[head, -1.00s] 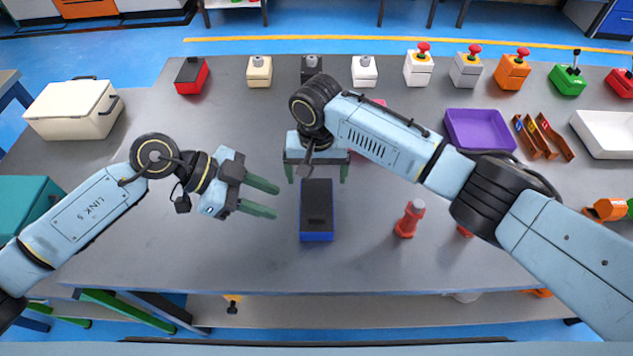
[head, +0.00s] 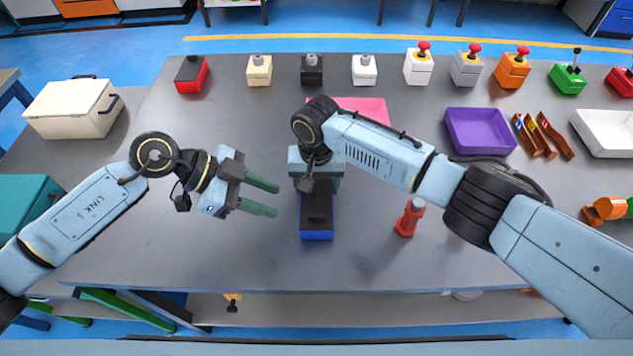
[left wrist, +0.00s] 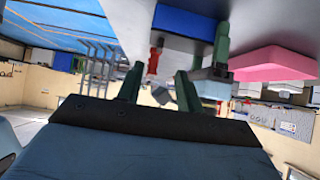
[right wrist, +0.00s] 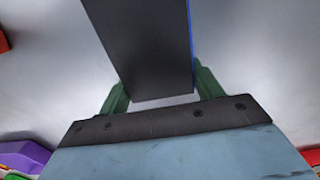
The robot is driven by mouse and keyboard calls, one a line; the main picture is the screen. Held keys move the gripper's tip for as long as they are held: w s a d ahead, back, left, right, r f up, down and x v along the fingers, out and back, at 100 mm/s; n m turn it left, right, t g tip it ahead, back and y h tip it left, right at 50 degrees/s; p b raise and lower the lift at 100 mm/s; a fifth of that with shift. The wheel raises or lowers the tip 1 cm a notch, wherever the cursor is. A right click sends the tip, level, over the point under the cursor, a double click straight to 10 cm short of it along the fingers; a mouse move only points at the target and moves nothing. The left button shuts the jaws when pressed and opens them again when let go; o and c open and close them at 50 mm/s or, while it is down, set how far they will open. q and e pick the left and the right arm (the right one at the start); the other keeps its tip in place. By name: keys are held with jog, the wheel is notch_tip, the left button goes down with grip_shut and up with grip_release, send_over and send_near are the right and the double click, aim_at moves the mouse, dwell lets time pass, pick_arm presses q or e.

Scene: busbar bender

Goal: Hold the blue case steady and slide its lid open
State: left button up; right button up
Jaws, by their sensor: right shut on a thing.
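The blue case (head: 316,235) lies on the grey table, long side pointing away from me. Its dark lid (head: 317,207) covers the top and looks closed. My right gripper (head: 318,184) comes down over the case's far end and is shut on it. In the right wrist view the green fingers (right wrist: 161,90) flank the end of the dark lid (right wrist: 143,45); the finger tips' contact is partly hidden. My left gripper (head: 276,200) is open and empty, left of the case and apart from it. The left wrist view shows the case's blue side (left wrist: 188,22) beyond the fingers (left wrist: 160,85).
A red bottle-like part (head: 410,217) stands right of the case. A pink block (head: 362,110) lies behind my right arm. A purple tray (head: 480,130) is at the right, and a row of coloured boxes lines the back.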

aim_at(313, 216)
pick_arm(q)
jog(key=shift+c, duration=0.6)
jog(key=d+f+h, duration=0.1)
jog(key=d+f, duration=0.1)
jog(key=d+f+h, duration=0.1)
jog(key=d+f, duration=0.1)
jog(key=d, duration=0.1)
jog(key=d+f+h, duration=0.1)
jog(key=d+f, duration=0.1)
jog(key=d, duration=0.1)
jog(key=shift+f, duration=0.15)
grip_shut()
dwell(0.4)
